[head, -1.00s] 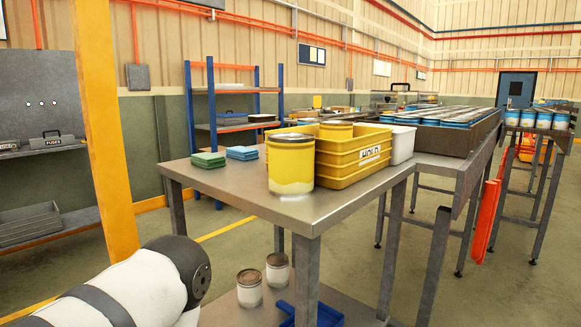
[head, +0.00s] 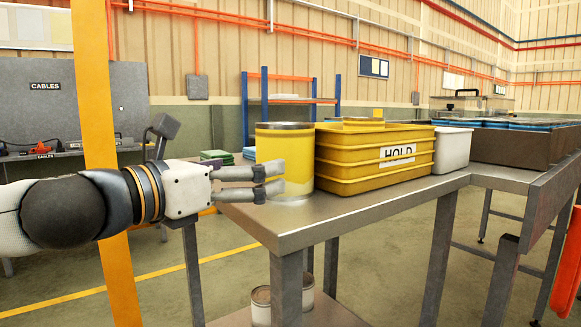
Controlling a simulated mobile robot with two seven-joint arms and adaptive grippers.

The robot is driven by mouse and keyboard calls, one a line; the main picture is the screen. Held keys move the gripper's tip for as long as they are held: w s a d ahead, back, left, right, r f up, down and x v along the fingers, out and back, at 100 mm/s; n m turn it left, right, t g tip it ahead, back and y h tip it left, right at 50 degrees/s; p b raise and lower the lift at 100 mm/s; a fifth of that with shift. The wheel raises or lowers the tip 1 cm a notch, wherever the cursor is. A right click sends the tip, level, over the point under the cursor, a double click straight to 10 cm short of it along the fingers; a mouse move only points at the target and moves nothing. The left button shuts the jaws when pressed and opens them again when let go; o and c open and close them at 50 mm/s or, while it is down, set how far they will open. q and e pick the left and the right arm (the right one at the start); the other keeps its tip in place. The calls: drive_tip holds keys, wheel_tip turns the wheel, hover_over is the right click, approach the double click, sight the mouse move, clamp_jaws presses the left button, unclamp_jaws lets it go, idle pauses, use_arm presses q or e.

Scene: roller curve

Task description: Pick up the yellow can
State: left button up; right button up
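The yellow can (head: 285,147), with a grey lid and a paler base, stands upright on the metal table (head: 340,205), left of the yellow HOLD bin (head: 345,170). My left gripper (head: 273,179) reaches in from the left at the can's lower half. Its two fingers are apart, one above the other in the picture, and overlap the can's front left side. Nothing shows held between them, and I cannot tell whether they touch the can. My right gripper is out of view.
Green pads (head: 217,156) lie behind my gripper. A yellow post (head: 92,110) rises behind my arm. More cans (head: 262,303) stand on the lower shelf.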

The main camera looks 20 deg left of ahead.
sight(294, 142)
use_arm(q)
drive_tip(key=x, duration=0.9)
drive_tip(key=shift+d+f, duration=0.1)
drive_tip(key=shift+d, duration=0.05)
drive_tip(key=c, duration=1.5)
